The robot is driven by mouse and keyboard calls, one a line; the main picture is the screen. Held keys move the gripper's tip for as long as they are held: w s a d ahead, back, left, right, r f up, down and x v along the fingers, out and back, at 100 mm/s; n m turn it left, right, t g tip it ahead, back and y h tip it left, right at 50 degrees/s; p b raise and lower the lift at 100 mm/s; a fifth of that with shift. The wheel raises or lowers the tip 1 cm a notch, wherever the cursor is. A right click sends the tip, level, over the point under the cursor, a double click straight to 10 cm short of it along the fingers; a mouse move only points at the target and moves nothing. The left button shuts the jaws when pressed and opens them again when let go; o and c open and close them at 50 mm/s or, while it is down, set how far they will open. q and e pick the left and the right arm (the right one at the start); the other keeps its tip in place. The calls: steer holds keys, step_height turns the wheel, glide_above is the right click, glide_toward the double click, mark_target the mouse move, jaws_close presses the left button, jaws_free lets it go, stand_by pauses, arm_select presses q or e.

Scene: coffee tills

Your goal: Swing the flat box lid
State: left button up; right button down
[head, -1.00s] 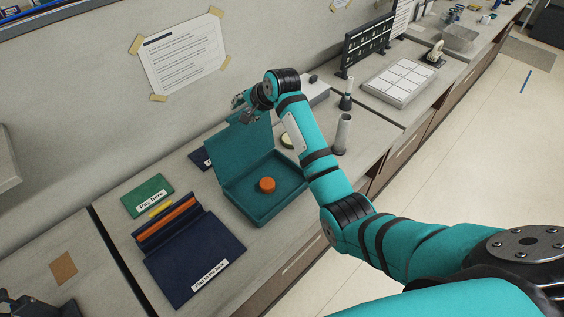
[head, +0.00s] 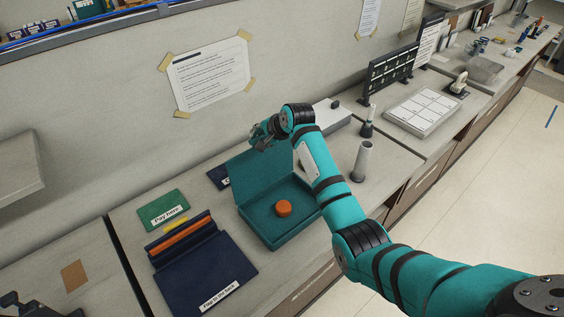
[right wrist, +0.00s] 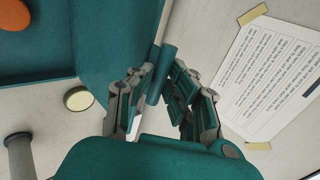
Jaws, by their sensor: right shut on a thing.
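The flat teal box (head: 296,233) sits open on the counter, with a round orange piece (head: 284,208) inside it. Its teal lid (head: 258,172) stands raised on the wall side, roughly upright. My right gripper (head: 262,140) is at the lid's top edge. In the right wrist view my right gripper (right wrist: 160,92) is shut on a teal bar-like grip (right wrist: 163,70) at the lid's edge, and the lid (right wrist: 112,40) shows to its left. My left gripper is not in view.
The wall with a taped notice (head: 209,75) is behind the lid.

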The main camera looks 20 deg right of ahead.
steer(key=s, duration=0.2)
steer(key=s+d, duration=0.1)
steer(key=s, duration=0.1)
steer(key=shift+d+f, duration=0.2)
steer(key=shift+s+d+f, duration=0.2)
steer(key=shift+s+d, duration=0.1)
steer(key=shift+s, duration=0.45)
steer(key=shift+s+d+f, duration=0.15)
steer(key=shift+s+d, duration=0.1)
steer(key=shift+s, duration=0.5)
steer(key=shift+s+d+f, duration=0.2)
steer(key=shift+s+d, duration=0.1)
steer(key=shift+s, duration=0.45)
steer(key=shift+s+d+f, duration=0.25)
steer(key=shift+s+f, duration=0.15)
steer(key=shift+s, duration=0.3)
steer(key=shift+s+d+f, duration=0.3)
steer(key=shift+s+f, duration=0.05)
steer(key=shift+s, duration=0.3)
steer(key=shift+s+d+f, duration=0.25)
steer(key=shift+s+f, duration=0.15)
steer(key=shift+s, duration=0.3)
